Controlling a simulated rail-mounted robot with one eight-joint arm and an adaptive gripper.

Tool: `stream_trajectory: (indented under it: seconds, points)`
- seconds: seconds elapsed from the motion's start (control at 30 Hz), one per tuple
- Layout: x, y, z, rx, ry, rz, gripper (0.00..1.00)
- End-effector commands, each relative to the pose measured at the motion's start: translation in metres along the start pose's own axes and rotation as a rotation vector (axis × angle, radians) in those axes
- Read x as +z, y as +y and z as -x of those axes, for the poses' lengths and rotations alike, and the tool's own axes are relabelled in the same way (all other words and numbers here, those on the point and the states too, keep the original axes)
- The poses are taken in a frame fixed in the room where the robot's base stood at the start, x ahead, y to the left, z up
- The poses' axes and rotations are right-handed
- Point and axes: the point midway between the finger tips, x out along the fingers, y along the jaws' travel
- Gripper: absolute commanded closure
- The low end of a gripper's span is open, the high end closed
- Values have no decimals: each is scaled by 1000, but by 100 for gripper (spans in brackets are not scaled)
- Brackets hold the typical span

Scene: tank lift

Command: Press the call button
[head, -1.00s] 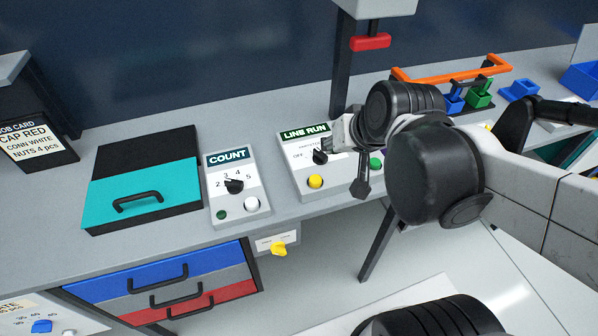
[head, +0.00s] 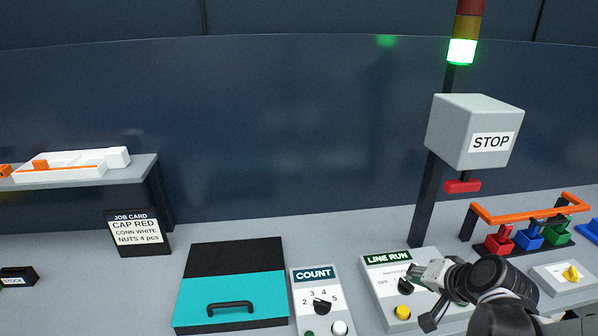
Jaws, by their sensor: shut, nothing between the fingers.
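No button in view carries a readable "call" label. The LINE RUN panel (head: 376,282) has a dark selector knob (head: 407,286) and a yellow button (head: 402,312). My gripper (head: 430,318) is shut and empty, over the right part of this panel, and it hides that part. I cannot tell whether it touches the panel. The COUNT panel (head: 302,291) to the left has a dark dial, a white button (head: 339,328) and a green button (head: 309,333) at the bottom edge of the picture.
A stack light (head: 462,50) glows green above a grey STOP box (head: 470,130) with a red bar under it. A turquoise-fronted case (head: 200,300) lies left. An orange rail (head: 520,212) with coloured blocks and a yellow-knobbed box (head: 547,283) stand right.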

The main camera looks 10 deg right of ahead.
Motion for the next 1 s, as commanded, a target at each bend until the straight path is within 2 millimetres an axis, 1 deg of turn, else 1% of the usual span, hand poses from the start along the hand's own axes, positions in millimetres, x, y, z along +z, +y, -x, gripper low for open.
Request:
stream_trajectory:
  seconds: [0.37,0.57,0.77,1.0]
  points:
    - [0,1,0,-1,1,-3,100]
    - [3,4,-5,-1,1,-2,100]
    - [12,14,-18,-1,1,-2,100]
    - [28,29,-40,-1,1,-2,100]
